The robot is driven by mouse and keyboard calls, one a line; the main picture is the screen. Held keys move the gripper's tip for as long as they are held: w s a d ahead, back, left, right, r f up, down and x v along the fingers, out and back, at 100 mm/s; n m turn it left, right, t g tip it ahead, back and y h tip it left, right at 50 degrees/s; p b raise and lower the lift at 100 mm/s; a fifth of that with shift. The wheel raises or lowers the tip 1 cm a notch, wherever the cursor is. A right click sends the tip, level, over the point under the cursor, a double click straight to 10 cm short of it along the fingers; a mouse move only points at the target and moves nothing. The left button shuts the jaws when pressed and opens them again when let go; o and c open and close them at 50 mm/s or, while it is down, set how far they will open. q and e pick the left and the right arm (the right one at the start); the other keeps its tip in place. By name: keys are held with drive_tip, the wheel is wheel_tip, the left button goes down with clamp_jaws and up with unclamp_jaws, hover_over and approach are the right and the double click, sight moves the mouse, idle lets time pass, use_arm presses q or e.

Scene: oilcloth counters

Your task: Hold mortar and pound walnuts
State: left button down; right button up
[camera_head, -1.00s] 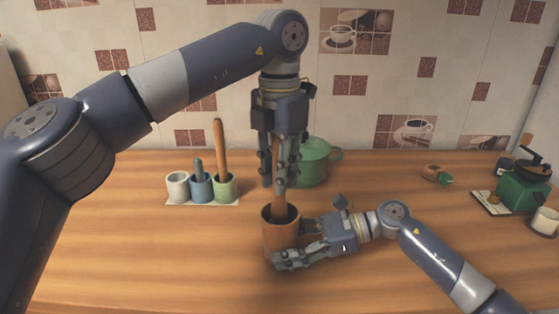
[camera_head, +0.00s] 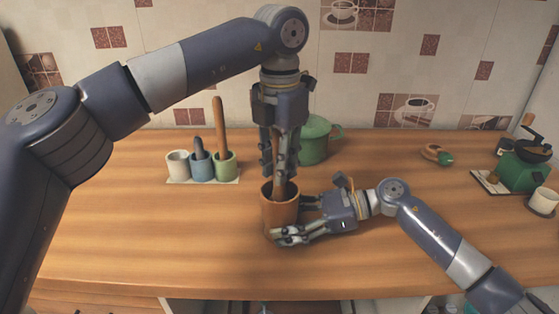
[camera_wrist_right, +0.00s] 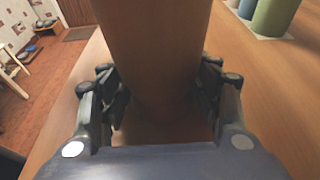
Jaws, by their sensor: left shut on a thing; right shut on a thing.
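The brown mortar (camera_head: 279,212) stands on the wooden counter, upright, and fills the middle of the right wrist view (camera_wrist_right: 152,45). My right gripper (camera_head: 290,221) is shut on it from the right, one finger along each side. My left gripper (camera_head: 279,168) points straight down above the mortar and is shut on a wooden pestle (camera_head: 279,187). The pestle's lower end goes into the mortar's mouth and is hidden inside. My left fingertips are just above the rim. No walnuts show; the inside of the mortar is dark and mostly hidden.
A rack (camera_head: 203,180) with white, blue and green cups holding tools stands to the left. A green pot (camera_head: 314,142) is behind my left gripper. A brown and green item (camera_head: 436,154), a green grinder (camera_head: 524,165) and a white cup (camera_head: 543,202) are at right. The front counter is clear.

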use_arm(q)
drive_tip(key=shift+f, duration=0.35)
idle(0.3)
drive_tip(key=shift+f, duration=1.1)
drive_tip(key=shift+f, duration=0.1)
drive_tip(key=shift+r, duration=1.05)
drive_tip(key=shift+w+d+r, duration=0.2)
drive_tip(key=shift+w+r, duration=0.15)
drive_tip(key=shift+w, duration=0.05)
